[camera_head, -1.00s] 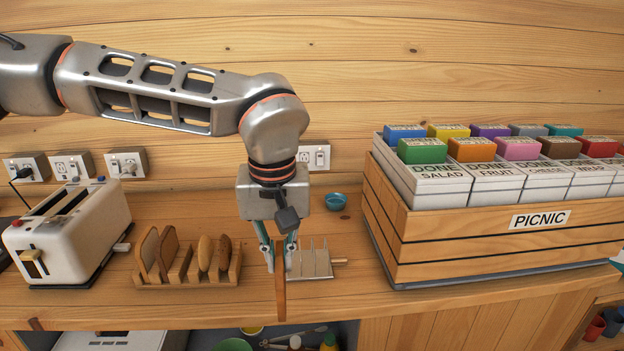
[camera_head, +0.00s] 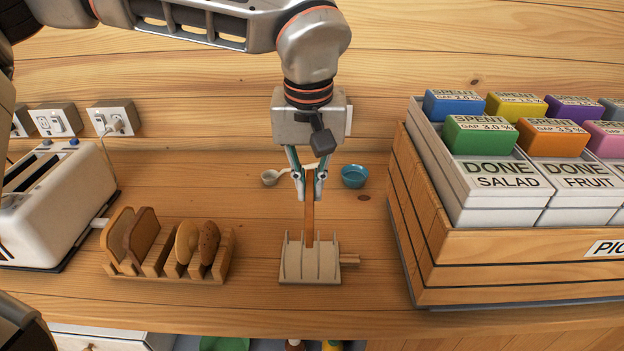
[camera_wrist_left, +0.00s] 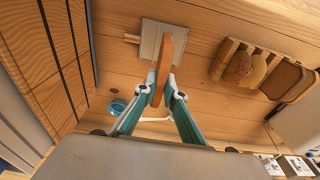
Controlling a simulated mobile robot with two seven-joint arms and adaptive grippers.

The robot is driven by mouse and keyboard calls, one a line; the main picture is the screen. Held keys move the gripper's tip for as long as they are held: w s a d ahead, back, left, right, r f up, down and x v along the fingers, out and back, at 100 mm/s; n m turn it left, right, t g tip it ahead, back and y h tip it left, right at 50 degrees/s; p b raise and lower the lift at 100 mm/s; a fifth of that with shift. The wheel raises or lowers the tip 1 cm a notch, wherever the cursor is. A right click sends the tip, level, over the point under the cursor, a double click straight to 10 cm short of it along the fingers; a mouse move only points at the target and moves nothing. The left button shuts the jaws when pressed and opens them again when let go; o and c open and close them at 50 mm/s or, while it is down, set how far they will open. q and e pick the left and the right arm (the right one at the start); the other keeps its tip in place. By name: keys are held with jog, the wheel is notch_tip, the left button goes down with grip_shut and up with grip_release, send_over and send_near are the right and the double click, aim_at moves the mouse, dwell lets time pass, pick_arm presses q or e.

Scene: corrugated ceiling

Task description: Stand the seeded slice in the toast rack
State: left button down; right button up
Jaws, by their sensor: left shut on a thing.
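My left gripper (camera_head: 309,190) is shut on a brown slice (camera_head: 309,215), which hangs upright and edge-on to the head view. The slice also shows between the fingers in the left wrist view (camera_wrist_left: 167,65); I cannot make out seeds on it. The pale toast rack (camera_head: 310,265), with thin upright dividers and a handle at its right, stands below the gripper. The slice's lower end overlaps the rack's far part in the head view; I cannot tell whether it is in a slot or above it. My right gripper is not in view.
A wooden holder (camera_head: 165,278) with several bread pieces, one speckled (camera_head: 208,242), stands left of the rack. A white toaster (camera_head: 50,205) is farther left. A wooden PICNIC crate (camera_head: 500,268) blocks the right.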

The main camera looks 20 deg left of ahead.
pick_arm(q)
jog(key=shift+f, duration=0.35)
notch_tip(320, 180, down, 4)
jog(key=b, duration=0.4)
jog(key=shift+r, duration=0.1)
jog(key=shift+f+b, duration=0.8)
jog(key=shift+f, duration=1.8)
jog(key=c, duration=2)
grip_release()
jog(key=shift+c, duration=0.2)
jog(key=shift+r, duration=0.15)
jog(key=r, duration=0.4)
jog(key=s+r, duration=0.1)
jog(key=r, duration=0.6)
jog(key=shift+s+d+r, duration=0.15)
jog(key=shift+d+r, duration=0.05)
jog(key=shift+r, duration=0.2)
